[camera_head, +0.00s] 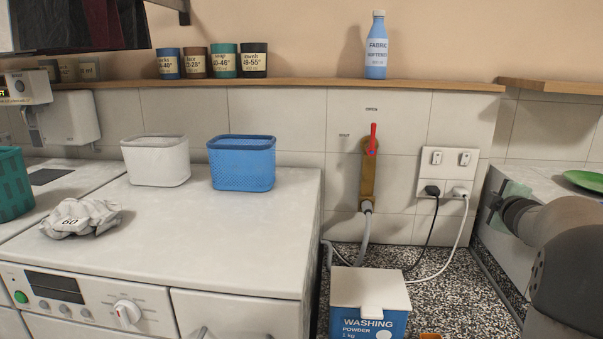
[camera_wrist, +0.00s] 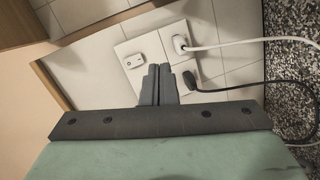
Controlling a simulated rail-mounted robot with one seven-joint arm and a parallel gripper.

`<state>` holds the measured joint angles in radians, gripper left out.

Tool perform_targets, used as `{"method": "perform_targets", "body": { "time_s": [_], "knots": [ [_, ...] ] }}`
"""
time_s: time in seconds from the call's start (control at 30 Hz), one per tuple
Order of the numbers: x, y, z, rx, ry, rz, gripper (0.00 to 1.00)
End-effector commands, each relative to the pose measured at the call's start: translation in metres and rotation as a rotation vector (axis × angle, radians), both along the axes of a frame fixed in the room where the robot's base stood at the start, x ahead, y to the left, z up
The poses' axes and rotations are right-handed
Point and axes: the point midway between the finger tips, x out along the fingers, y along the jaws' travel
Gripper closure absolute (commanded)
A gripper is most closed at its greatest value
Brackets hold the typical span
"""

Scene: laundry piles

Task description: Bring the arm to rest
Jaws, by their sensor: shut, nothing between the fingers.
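My arm reaches in from the right edge of the head view. My gripper (camera_head: 490,208) is at its far end, held near the grey-white surface at the right and beside the wall sockets. In the wrist view my gripper (camera_wrist: 158,72) shows its two dark fingers side by side, shut and empty. They point toward the tiled wall and the white socket plate (camera_wrist: 130,50). I cannot tell the exact gap to the wall.
A washing machine (camera_head: 240,225) carries a white basket (camera_head: 155,165), a blue basket (camera_head: 242,170) and a crumpled cloth (camera_head: 80,220). A washing powder box (camera_head: 368,300) stands on the speckled floor. Cables (camera_head: 462,225) hang from the sockets. A green plate (camera_head: 585,180) lies at right.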

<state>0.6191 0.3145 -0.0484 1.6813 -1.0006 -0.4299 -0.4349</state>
Motion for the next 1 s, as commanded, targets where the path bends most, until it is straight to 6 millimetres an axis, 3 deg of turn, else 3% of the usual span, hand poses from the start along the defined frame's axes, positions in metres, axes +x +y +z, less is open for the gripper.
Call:
{"method": "perform_targets", "body": {
  "time_s": [0.17, 0.37, 0.6, 0.73, 0.9, 0.97, 1.0],
  "knots": [
    [-0.022, 0.056, -0.028, 0.234, 0.074, -0.144, 1.0],
    [-0.079, 0.135, -0.082, 0.531, 0.233, -0.332, 1.0],
    [-0.198, 0.249, -0.162, 0.858, 0.545, -0.584, 1.0],
    [-0.272, 0.303, -0.194, 0.973, 0.733, -0.711, 1.0],
    [-0.353, 0.351, -0.219, 1.053, 0.939, -0.844, 1.0],
    [-0.373, 0.361, -0.223, 1.066, 0.99, -0.877, 1.0],
    [-0.371, 0.367, -0.205, 1.066, 0.987, -0.852, 1.0]
  ]
}}
